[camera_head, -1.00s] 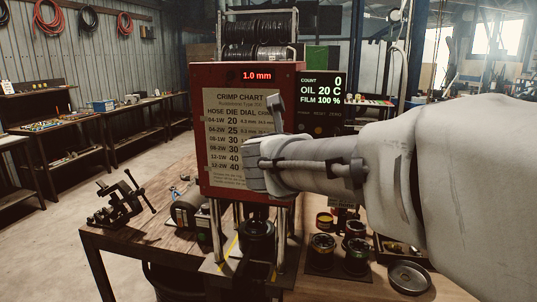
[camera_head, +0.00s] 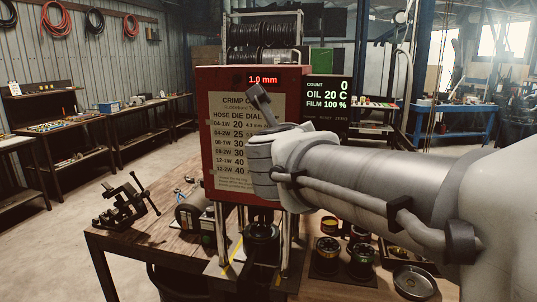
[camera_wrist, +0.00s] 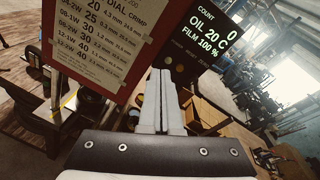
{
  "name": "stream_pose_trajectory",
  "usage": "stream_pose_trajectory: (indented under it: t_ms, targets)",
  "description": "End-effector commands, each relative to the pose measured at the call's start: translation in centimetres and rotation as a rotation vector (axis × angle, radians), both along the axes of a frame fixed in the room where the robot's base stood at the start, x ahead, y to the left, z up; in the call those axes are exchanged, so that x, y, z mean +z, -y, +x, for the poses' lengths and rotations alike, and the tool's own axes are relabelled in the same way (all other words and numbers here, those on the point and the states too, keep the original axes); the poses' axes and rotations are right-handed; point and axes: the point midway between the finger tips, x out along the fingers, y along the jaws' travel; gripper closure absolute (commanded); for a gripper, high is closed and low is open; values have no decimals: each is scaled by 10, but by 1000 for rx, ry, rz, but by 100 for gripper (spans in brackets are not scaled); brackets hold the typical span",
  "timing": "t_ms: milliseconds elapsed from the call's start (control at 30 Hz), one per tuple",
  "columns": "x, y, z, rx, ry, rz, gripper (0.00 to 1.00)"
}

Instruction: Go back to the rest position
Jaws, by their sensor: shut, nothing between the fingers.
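My gripper (camera_wrist: 157,100) shows in the wrist view with its two pale fingers pressed together and nothing between them. It points toward the gap beside the crimper and the counter display. In the head view my arm reaches in from the right, in front of the red crimper (camera_head: 206,140), and the fingers cannot be made out there. The crimper carries a crimp chart (camera_head: 228,150) and a red "1.0 mm" readout (camera_head: 262,79). My arm hides part of the chart and the crimper's right side.
A wooden bench (camera_head: 150,228) bears a vise (camera_head: 122,205) at left. Several round die pots (camera_head: 327,250) and a metal dish (camera_head: 412,282) sit at right below my arm. A display (camera_head: 327,96) reads count 0. Open floor (camera_head: 60,250) lies at left.

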Motion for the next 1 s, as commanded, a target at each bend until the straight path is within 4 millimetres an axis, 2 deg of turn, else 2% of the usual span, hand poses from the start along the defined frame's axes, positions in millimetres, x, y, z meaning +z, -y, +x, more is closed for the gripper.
stream_pose_trajectory:
  t_ms: [67,167,267,433,567,700,833,1000]
  targets:
    - [7,-7,-7,127,10,-216,100]
    - [4,-19,-20,299,3,-525,100]
    - [-13,-27,-39,464,-23,-835,100]
    - [-65,-23,-82,758,-111,-1347,100]
    - [-116,-1,-125,1009,-213,-1704,100]
    - [-165,36,-174,1287,-338,-1998,100]
    - [-194,67,-210,1501,-432,-2151,100]
    - [-208,87,-232,1638,-490,-2222,100]
